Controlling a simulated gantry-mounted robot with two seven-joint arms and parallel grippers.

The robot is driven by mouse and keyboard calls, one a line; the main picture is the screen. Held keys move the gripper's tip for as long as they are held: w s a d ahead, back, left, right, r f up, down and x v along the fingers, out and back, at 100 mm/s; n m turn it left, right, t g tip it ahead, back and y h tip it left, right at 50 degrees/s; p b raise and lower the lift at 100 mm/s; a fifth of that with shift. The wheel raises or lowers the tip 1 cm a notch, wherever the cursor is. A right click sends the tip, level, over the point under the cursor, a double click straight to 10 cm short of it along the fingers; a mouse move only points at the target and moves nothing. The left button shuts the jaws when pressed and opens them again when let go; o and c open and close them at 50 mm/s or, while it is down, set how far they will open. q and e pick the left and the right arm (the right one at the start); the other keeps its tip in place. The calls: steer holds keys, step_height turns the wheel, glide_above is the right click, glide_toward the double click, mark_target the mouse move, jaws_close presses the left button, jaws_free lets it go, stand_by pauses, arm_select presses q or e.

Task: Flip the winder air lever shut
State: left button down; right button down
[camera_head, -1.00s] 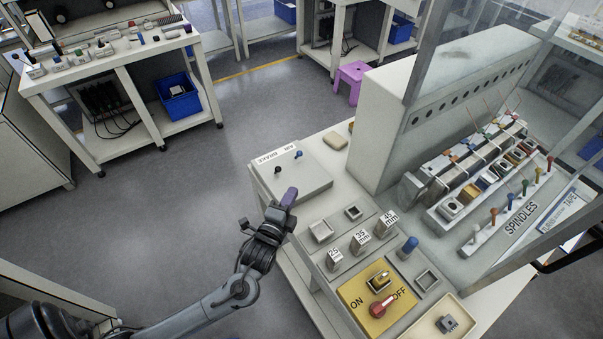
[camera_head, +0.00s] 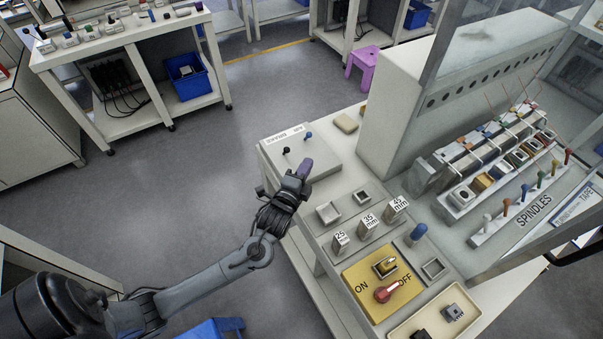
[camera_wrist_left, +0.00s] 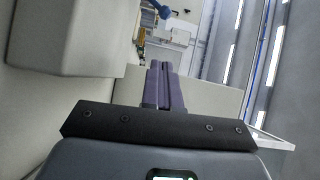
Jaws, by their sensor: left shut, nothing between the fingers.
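A raised pale panel (camera_head: 322,146) at the bench's far left corner carries two small levers and a label that seems to read AIR and BRAKE, upside down. The blue-tipped lever (camera_head: 308,135) stands by the AIR end, and the black-tipped lever (camera_head: 286,151) by the other word. My left gripper (camera_head: 305,167) is shut and empty, its purple fingers at the panel's near edge, just short of the blue lever. In the left wrist view the shut fingers (camera_wrist_left: 165,85) point toward a blue tip (camera_wrist_left: 164,11). Contact with either lever is not visible. My right gripper is out of view.
A tall grey housing (camera_head: 405,105) stands right of the panel. Size blocks (camera_head: 368,222), a blue knob (camera_head: 418,232) and a yellow ON/OFF plate with a red handle (camera_head: 389,291) lie nearer. A pale block (camera_head: 346,123) sits behind the panel.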

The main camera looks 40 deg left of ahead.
mark_target(307, 137)
arm_select(q)
steer(key=b+x, duration=0.1)
steer(key=x, duration=0.4)
steer(key=shift+w, duration=0.1)
steer(key=w+a, duration=0.1)
steer(key=a, duration=0.1)
steer(key=shift+w+a+f+b, duration=0.15)
steer(key=shift+w+a+b, duration=0.15)
steer(key=shift+w+b, duration=0.1)
steer(key=shift+w+a, duration=0.25)
steer(key=shift+a, duration=0.35)
